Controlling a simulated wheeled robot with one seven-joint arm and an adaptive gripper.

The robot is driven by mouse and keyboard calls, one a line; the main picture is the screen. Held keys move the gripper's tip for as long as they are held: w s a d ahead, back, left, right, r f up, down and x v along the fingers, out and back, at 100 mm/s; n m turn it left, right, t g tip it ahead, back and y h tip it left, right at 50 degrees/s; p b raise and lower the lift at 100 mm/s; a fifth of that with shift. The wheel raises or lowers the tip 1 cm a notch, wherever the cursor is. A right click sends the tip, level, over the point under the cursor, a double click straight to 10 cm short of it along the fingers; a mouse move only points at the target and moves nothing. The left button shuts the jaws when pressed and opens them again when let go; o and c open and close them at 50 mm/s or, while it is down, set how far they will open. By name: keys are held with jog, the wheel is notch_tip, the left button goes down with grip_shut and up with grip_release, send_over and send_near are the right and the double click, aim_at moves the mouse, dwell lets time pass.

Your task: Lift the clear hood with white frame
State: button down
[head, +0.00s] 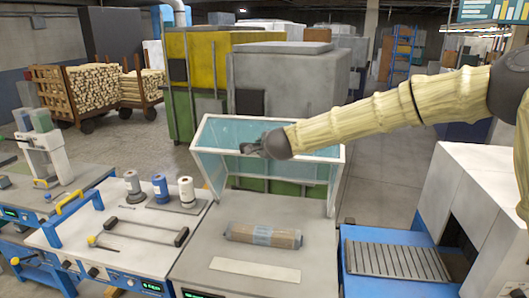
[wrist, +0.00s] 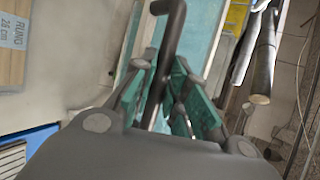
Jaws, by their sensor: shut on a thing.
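The clear hood with white frame (head: 340,180) stands tilted up at the back of the middle bench, with its front open. Its pale teal panel (wrist: 205,35) shows behind the fingers in the wrist view. My gripper (head: 252,148) is at the hood's upper part, in front of the panel. In the wrist view, my gripper (wrist: 168,92) has its green-padded fingers shut around a dark bar-shaped handle (wrist: 172,28). Where the handle joins the hood is hidden.
A wrapped brown bundle (head: 263,235) lies on the middle bench (head: 200,255) below the hood. A pale strip (head: 255,269) lies before it. Spools (head: 160,188) and a dark-ended bar (head: 145,231) are on the left bench. A roller conveyor (head: 395,262) and white housing stand right.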

jog(key=shift+w+a+r, duration=0.1)
jog(key=shift+w+r, duration=0.1)
jog(key=c, duration=1.4)
grip_release()
jog(key=v, duration=1.2)
jog(key=shift+f, duration=0.1)
